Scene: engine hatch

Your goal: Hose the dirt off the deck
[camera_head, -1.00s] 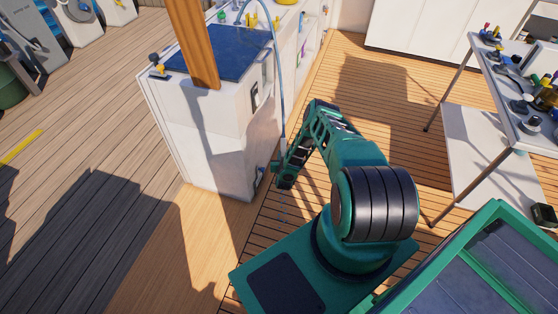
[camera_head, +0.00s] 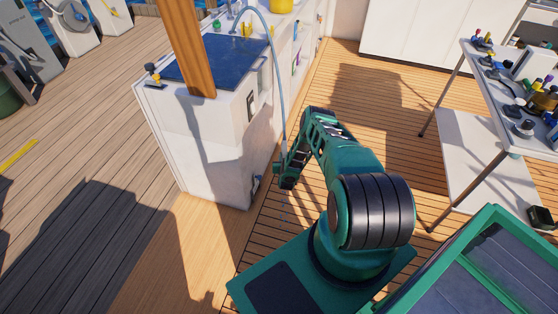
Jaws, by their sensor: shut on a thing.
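My gripper (camera_head: 286,180) is low over the planked deck (camera_head: 375,95), just right of the white cabinet's lower end. It is shut on the end of a thin pale blue hose (camera_head: 277,60). The hose arcs up from the cabinet's far top and hangs down to my gripper. Faint bluish specks, perhaps water, show below my gripper. The fingers are small and partly hidden by the arm. I cannot make out any distinct dirt patch on the deck; shadows cover parts of it.
The white cabinet (camera_head: 212,150) with a blue top stands close left, with a wooden post (camera_head: 188,45) before it. A yellow bucket (camera_head: 282,6) stands on its far end. A table (camera_head: 500,110) with loose parts stands at right. The deck between is clear.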

